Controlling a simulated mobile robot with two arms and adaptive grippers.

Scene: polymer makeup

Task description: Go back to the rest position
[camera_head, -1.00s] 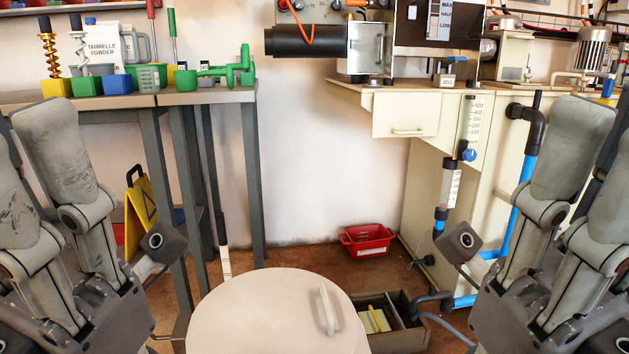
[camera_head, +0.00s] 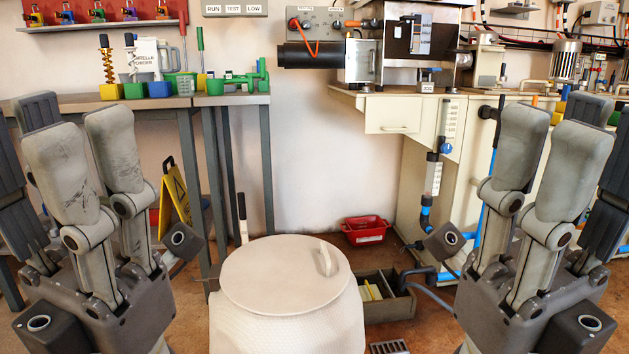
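My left gripper (camera_head: 82,135) is at the left of the head view, its grey fingers pointing up and spread apart, with nothing between them. My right gripper (camera_head: 553,135) is at the right, also with fingers up, spread and empty. Both are held up in front of me at about the same height, apart from the furniture behind them as far as I can tell. No object is held.
A white lidded barrel (camera_head: 285,325) stands low between my grippers. Behind it are a red bin (camera_head: 366,230) and an open crate (camera_head: 392,308) on the floor. A workbench (camera_head: 235,99) stands left, a cream cabinet (camera_head: 393,113) right. A yellow sign (camera_head: 178,200) is behind my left gripper.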

